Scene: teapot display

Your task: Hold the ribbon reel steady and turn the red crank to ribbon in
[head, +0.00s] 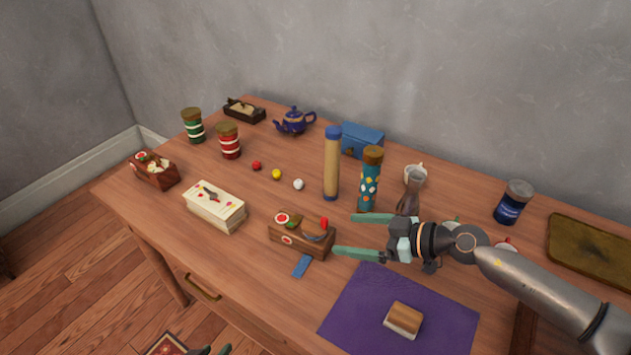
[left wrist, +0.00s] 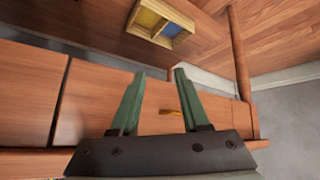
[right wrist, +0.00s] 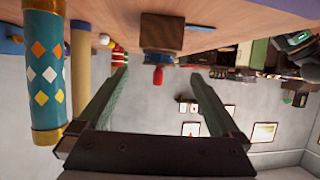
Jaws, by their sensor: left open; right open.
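The ribbon reel is a brown wooden box (head: 310,242) near the table's front edge, with a short blue ribbon (head: 301,266) lying out in front. A red crank knob (head: 324,222) stands at its right end. My right gripper (head: 344,233) is open and empty just right of the reel, fingers pointing at it. In the right wrist view the reel (right wrist: 161,34) and red knob (right wrist: 158,75) appear ahead, the knob seen between the open fingers. My left gripper (left wrist: 160,75) is open and empty, low in front of the table; only its tip shows at the head view's bottom edge.
A blue patterned cylinder (head: 369,180) and a tan cylinder (head: 331,165) stand behind my right gripper. A cream box (head: 215,207) sits left of the reel. A purple mat (head: 350,325) holding a small block (head: 403,320) lies to the right. Small balls lie behind the reel.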

